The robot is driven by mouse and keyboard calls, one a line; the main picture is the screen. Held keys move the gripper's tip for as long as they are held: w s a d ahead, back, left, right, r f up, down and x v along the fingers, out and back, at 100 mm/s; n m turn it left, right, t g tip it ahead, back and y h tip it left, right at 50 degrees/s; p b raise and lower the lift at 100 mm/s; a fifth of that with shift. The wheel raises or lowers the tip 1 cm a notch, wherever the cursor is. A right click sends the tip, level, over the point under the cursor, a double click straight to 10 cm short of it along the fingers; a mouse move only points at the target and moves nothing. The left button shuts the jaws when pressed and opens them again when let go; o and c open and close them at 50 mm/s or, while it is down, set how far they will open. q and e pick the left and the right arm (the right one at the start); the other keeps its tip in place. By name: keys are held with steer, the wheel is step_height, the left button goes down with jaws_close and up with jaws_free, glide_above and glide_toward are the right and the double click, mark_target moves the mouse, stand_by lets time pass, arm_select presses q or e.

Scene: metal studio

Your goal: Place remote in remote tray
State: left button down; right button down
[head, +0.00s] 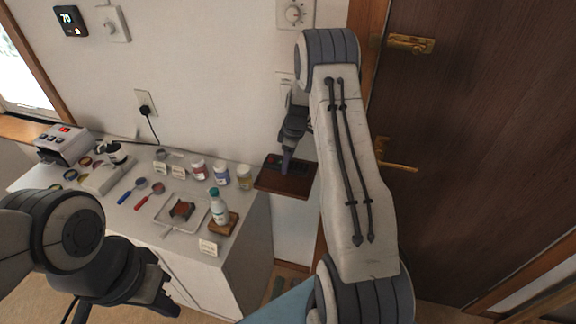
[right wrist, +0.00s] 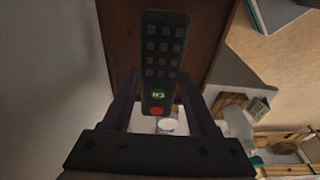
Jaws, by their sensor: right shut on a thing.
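The remote (right wrist: 160,62) is dark with grey buttons, a green-lit mark and a red button. In the right wrist view it lies between the fingers of my right gripper (right wrist: 162,95), which is shut on it. The brown wooden remote tray (head: 296,190) is a shelf on the wall beside the counter, and its brown surface (right wrist: 118,35) shows behind the remote. In the head view my right gripper (head: 287,160) is over the tray; I cannot tell whether the remote touches it. My left gripper (head: 160,285) appears open and empty in front of the counter.
The white counter (head: 110,215) left of the tray holds several jars, a bottle (head: 219,208), spoons and a white device (head: 64,145). A brown door (head: 475,150) with brass handles stands to the right.

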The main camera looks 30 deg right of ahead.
step_height(320, 180, down, 2)
steer(key=shift+f+p, duration=0.2)
steer(key=shift+p, duration=0.3)
steer(key=shift+f, duration=0.4)
steer(key=shift+f, duration=0.15)
steer(key=shift+c, duration=0.9)
jaws_free()
